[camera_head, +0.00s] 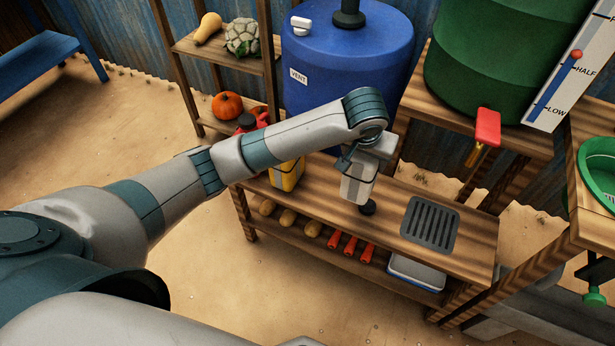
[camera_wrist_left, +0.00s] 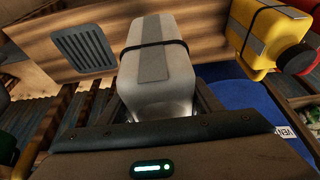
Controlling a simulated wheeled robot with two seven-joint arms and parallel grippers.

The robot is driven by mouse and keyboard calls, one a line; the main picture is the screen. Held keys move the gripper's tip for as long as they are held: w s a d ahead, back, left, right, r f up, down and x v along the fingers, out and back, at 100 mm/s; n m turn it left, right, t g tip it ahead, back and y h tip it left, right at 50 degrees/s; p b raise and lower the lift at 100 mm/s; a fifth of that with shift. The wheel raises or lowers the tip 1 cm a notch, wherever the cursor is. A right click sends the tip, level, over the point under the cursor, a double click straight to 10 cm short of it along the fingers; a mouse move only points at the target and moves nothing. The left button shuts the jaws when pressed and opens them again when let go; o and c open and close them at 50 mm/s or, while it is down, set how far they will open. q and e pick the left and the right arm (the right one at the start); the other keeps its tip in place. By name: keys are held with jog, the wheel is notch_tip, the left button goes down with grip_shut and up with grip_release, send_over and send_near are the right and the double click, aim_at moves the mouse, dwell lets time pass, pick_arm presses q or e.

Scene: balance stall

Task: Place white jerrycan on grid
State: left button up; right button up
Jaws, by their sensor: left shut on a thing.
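The white jerrycan (camera_head: 357,187) has a dark strap and hangs in my left gripper (camera_head: 362,160), above the wooden bench. It fills the middle of the left wrist view (camera_wrist_left: 160,65), with the gripper (camera_wrist_left: 165,120) shut on it. The grid (camera_head: 430,224) is a dark slotted plate set on the bench, to the right of the jerrycan in the head view. The grid also shows at the upper left of the left wrist view (camera_wrist_left: 84,50). The jerrycan is apart from the grid. My right gripper is not in view.
A yellow jerrycan (camera_head: 286,174) stands on the bench to the left, with a red one (camera_head: 262,117) behind it. A blue barrel (camera_head: 335,60) stands behind, and a red-handled tap (camera_head: 486,128) juts out above the bench.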

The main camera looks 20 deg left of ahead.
pick_arm(q)
jog(key=shift+f, duration=0.1)
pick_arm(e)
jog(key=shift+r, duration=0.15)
pick_arm(q)
jog(key=shift+a, duration=0.1)
jog(key=w+a+f, duration=0.3)
jog(key=a+f, duration=0.4)
jog(key=a, duration=0.4)
jog(key=shift+b, duration=0.45)
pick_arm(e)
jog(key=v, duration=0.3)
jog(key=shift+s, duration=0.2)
pick_arm(q)
jog(key=shift+a, duration=0.1)
notch_tip(320, 180, down, 4)
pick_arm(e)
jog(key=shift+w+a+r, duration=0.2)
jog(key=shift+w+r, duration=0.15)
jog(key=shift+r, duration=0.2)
